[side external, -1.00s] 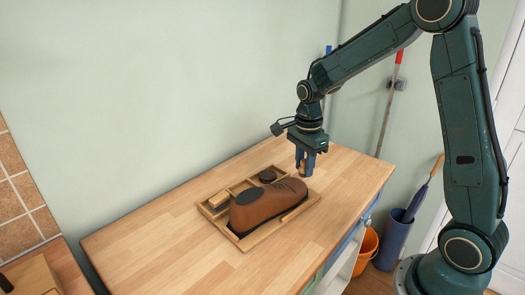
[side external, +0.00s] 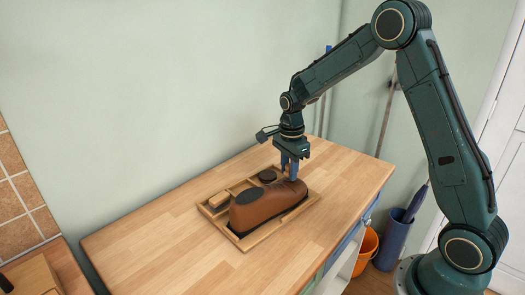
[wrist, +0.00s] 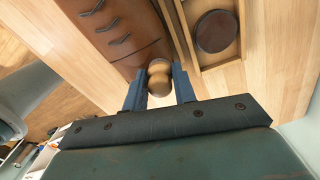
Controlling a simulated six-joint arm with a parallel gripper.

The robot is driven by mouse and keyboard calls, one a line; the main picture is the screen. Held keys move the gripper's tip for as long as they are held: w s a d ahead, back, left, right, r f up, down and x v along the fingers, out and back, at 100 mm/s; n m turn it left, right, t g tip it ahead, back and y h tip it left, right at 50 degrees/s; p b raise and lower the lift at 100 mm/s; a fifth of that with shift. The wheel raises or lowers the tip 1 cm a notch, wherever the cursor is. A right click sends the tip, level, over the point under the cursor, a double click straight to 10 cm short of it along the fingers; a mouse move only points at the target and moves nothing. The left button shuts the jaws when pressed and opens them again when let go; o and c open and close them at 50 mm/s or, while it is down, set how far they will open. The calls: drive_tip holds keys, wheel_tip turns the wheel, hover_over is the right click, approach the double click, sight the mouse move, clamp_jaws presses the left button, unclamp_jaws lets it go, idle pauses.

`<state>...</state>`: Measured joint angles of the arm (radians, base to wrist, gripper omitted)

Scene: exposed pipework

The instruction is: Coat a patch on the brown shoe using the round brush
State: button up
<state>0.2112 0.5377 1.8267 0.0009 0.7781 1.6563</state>
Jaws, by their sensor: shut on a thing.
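The brown shoe (side external: 270,207) sits in the wooden tray (side external: 243,244) on the table, with a dark oval area on its near top. Its laced part (wrist: 115,30) shows at the upper left of the wrist view. My gripper (side external: 289,178) is over the far right end of the shoe. Its blue fingers (wrist: 160,80) are shut on the round brush (wrist: 159,77), whose rounded wooden handle shows between them. The brush's bristles are hidden, so I cannot tell whether they touch the shoe. A round dark tin (side external: 268,176) sits in a compartment behind the shoe, also visible in the wrist view (wrist: 216,32).
A wooden block-like brush (side external: 219,199) lies in the tray's left compartment. Tray dividers stand close behind the shoe. The wooden tabletop (side external: 150,235) is clear to the left and in front. An orange bucket (side external: 366,250) stands on the floor right of the table.

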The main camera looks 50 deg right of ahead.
sight(303, 187)
drive_tip(key=shift+w, duration=0.4)
drive_tip(key=shift+s+a, duration=0.15)
drive_tip(key=shift+s, duration=1.4)
drive_tip(key=shift+s+a, duration=0.1)
drive_tip(key=shift+s, duration=1.4)
drive_tip(key=shift+a, duration=0.35)
drive_tip(key=shift+w+d, duration=0.2)
drive_tip(key=shift+w, duration=1.35)
drive_tip(key=shift+w+d, duration=0.15)
drive_tip(key=shift+w, duration=1.4)
drive_tip(key=shift+s+a, duration=0.15)
drive_tip(key=shift+s, duration=1.45)
drive_tip(key=shift+s+a, duration=0.15)
drive_tip(key=shift+s, duration=1.4)
wheel_tip(303, 187, up, 8)
drive_tip(key=shift+w, duration=0.15)
